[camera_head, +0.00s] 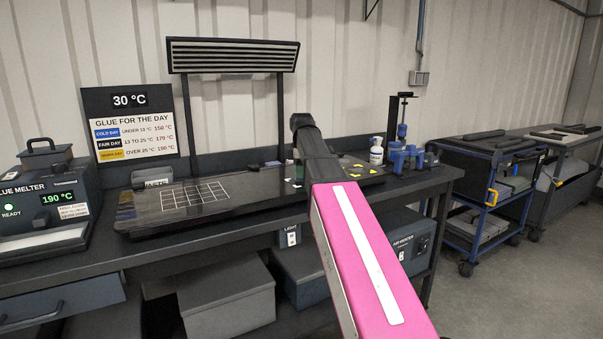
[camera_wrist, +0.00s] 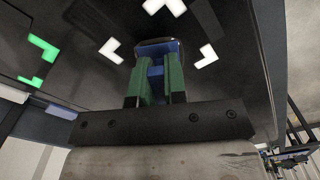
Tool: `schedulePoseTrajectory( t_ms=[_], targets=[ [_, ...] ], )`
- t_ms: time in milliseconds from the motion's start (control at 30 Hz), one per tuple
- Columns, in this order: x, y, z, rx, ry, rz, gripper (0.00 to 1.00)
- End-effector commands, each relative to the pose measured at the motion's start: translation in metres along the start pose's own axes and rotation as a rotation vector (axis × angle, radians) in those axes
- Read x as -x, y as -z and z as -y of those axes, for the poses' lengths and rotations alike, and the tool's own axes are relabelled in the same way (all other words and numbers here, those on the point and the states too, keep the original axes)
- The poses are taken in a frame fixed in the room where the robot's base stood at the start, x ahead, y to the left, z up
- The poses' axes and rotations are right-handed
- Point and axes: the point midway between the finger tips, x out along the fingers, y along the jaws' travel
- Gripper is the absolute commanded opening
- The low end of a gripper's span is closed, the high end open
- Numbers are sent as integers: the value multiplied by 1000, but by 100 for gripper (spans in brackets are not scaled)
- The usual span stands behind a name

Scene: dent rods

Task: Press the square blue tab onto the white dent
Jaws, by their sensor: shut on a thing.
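In the wrist view my gripper (camera_wrist: 154,84), with green fingers, is shut on a blue tab (camera_wrist: 156,70). The tab has a dark, rounded far end. That end is among several white corner marks (camera_wrist: 206,56) on a dark panel (camera_wrist: 85,30). The white dent itself cannot be made out between the marks. Whether the tab touches the panel I cannot tell. In the head view my pink arm link covers the gripper and tab. The dark panel (camera_head: 255,190) lies on the bench there.
Green corner marks (camera_wrist: 42,50) show at the left of the wrist view. In the head view, yellow marks (camera_head: 357,167) lie right of my arm. A white bottle (camera_head: 376,152) and blue items (camera_head: 400,160) stand close by. A glue melter (camera_head: 45,205) is at left.

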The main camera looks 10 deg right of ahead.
Motion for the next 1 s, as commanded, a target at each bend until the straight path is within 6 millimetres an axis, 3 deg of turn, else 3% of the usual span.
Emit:
schedulePoseTrajectory(
  t_ms=[1000],
  targets=[
    [-8,0,0,0,0,0,0]
  ],
)
